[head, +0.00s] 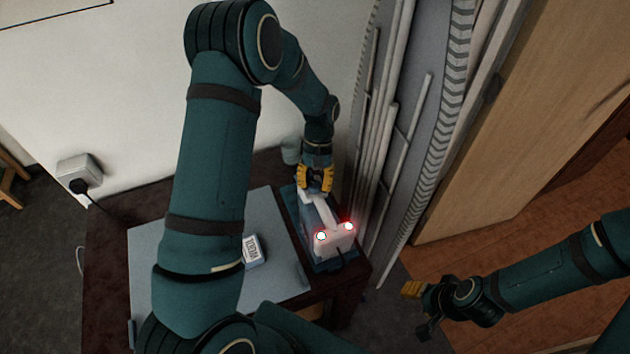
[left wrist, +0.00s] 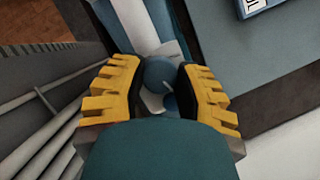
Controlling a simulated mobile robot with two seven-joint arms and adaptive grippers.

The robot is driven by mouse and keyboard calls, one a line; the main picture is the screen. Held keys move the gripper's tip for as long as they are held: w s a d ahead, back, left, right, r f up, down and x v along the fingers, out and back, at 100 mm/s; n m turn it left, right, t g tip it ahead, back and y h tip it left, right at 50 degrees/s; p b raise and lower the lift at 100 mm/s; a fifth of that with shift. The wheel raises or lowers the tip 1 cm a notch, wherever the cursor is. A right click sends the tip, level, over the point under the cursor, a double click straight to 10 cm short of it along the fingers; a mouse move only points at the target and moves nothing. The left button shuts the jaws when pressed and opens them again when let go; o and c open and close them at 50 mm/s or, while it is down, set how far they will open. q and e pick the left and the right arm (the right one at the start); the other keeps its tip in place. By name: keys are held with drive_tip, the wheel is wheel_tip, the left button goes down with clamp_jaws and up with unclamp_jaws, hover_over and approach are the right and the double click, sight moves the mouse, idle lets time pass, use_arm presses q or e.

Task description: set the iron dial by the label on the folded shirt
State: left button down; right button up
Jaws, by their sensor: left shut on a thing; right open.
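The iron (head: 322,218) has a pale body with two glowing red-white lights at its near end. It rests on a blue-grey base on the dark table, right of a pale board. My left gripper (head: 316,180) is over its far end. In the left wrist view, the yellow fingers flank a round blue dial (left wrist: 158,76) and are shut on it; its setting marks cannot be read. A small block with a white lettered label (head: 252,250) lies on the board, partly behind my left arm; its text is unclear. My right gripper (head: 416,309) is open and empty, right of the table.
The pale blue-grey board (head: 280,272) covers much of the dark table (head: 105,240). A pale cup-like object (head: 290,150) stands behind the iron. Grey rails (head: 400,150) rise close at its right. A wall socket with a plug (head: 80,178) is at left.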

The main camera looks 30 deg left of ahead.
idle(0.5)
use_arm(q)
drive_tip(key=c, duration=0.6)
unclamp_jaws()
drive_tip(key=v, duration=1.2)
drive_tip(key=shift+s, duration=0.1)
